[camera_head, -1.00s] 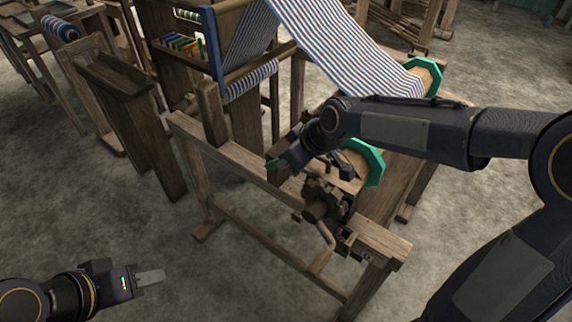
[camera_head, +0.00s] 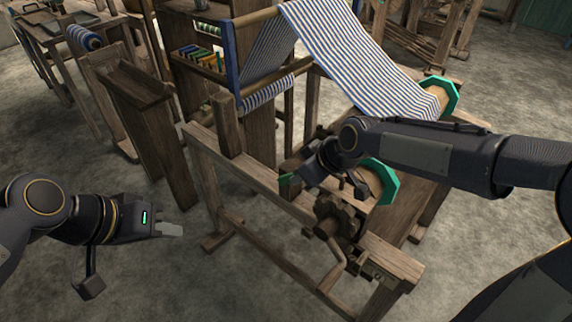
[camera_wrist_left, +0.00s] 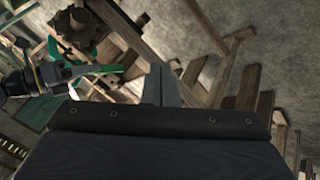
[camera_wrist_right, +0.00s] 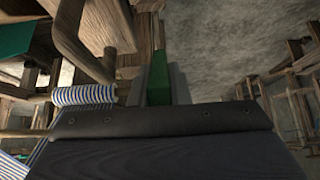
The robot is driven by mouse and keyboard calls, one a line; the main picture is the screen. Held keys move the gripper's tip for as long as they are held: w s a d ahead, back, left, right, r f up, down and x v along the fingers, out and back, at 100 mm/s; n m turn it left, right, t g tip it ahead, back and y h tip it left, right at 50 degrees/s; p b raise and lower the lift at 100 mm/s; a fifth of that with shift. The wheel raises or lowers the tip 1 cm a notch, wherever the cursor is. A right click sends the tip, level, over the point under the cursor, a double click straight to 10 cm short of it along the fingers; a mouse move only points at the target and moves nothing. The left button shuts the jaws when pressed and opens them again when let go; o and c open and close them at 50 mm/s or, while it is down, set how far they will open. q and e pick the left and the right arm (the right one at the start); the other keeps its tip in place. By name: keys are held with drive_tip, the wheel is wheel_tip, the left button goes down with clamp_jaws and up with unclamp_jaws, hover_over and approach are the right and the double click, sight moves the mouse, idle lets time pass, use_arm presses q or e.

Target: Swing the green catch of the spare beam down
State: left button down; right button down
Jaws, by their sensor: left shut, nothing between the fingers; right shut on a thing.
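The green catch (camera_wrist_right: 157,78) is a narrow green bar between the fingers of my right gripper (camera_wrist_right: 158,88). My right gripper (camera_head: 290,179) is shut on it beside the loom's front rail, and only a small green end (camera_head: 286,178) shows in the head view. The left wrist view shows the green bar (camera_wrist_left: 98,69) sticking out from the right gripper. My left gripper (camera_head: 170,230) is shut and empty, left of the loom frame and apart from it. I cannot tell which beam is the spare beam.
A beam with green octagonal end plates (camera_head: 381,181) lies behind my right forearm. A toothed wheel (camera_head: 335,218) and crank handle (camera_head: 333,272) sit in front of it. Striped cloth (camera_head: 350,60) runs above. The floor around my left gripper is clear.

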use_arm(q)
drive_tip(key=w+d+r+m+g+h, duration=0.1)
drive_tip(key=w+d+r+m+h, duration=0.15)
drive_tip(key=w+d, duration=0.45)
drive_tip(key=w+d+r+m+g+h, duration=0.2)
drive_tip(key=w+d+h, duration=0.2)
drive_tip(key=w, duration=0.7)
use_arm(e)
drive_tip(key=shift+r, duration=0.1)
use_arm(q)
drive_tip(key=x, duration=0.4)
drive_tip(key=s+f+x, duration=0.1)
drive_tip(key=x, duration=0.3)
drive_tip(key=a+f+x, duration=0.1)
drive_tip(key=x, duration=0.4)
drive_tip(key=shift+s, duration=0.35)
